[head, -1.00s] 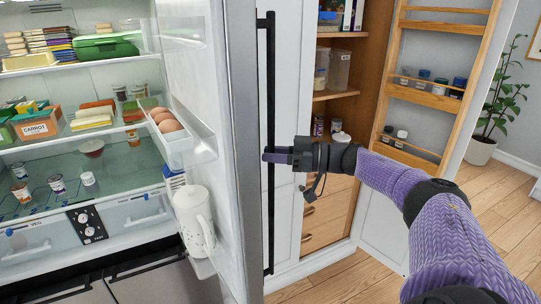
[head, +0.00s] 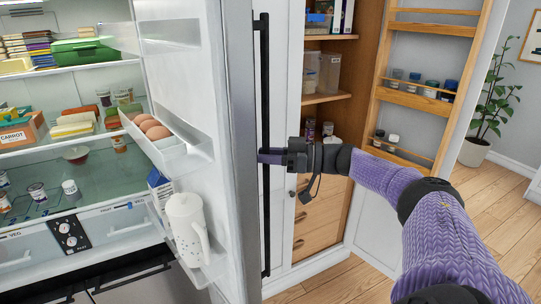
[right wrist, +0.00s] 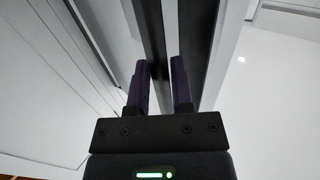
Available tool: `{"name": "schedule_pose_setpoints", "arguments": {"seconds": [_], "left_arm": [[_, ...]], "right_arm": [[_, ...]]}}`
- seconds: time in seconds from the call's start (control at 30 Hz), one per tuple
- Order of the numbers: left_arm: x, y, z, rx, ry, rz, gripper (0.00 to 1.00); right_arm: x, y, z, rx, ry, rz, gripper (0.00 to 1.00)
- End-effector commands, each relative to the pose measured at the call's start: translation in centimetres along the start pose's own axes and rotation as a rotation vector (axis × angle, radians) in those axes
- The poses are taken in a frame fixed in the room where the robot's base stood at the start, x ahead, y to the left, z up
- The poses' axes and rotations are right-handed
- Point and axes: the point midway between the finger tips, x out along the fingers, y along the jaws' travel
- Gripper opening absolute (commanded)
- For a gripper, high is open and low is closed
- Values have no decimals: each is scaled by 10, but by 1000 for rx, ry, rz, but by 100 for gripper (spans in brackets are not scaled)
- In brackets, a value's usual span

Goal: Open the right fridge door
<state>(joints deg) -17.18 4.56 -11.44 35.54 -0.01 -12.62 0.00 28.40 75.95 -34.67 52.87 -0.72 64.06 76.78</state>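The right fridge door (head: 215,120) stands open, its inner side with shelves facing left in the head view. Its long black vertical handle (head: 265,90) is on the outer face. My right gripper (head: 270,156) is at the handle, about mid-height, reaching in from the right. In the right wrist view, the dark handle bar (right wrist: 150,30) runs down between the two purple fingers (right wrist: 161,85), which sit close on either side of it. The fingertips are partly hidden by the handle in the head view. My left gripper is not in view.
The door's inner bins hold eggs (head: 152,127) and a white pitcher (head: 187,225). The stocked fridge interior (head: 60,160) is at left. Behind the door stands an open wooden cabinet (head: 330,205) with a shelved door (head: 418,90). Wooden floor (head: 495,215) is clear at right.

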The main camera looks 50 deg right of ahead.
Motion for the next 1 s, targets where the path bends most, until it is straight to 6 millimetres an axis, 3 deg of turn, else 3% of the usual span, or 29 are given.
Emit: {"name": "schedule_pose_setpoints", "arguments": {"seconds": [0.03,0.17,0.43,0.8,1.0], "left_arm": [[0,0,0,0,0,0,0],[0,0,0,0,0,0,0],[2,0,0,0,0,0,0],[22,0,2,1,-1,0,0],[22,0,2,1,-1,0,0]], "right_arm": [[0,1,-4,-4,9,2,34],[0,0,-2,-3,6,1,59],[-5,0,1,-1,-1,2,59],[-86,1,1,-1,-2,1,59],[-98,1,-1,-2,4,-1,59]]}}
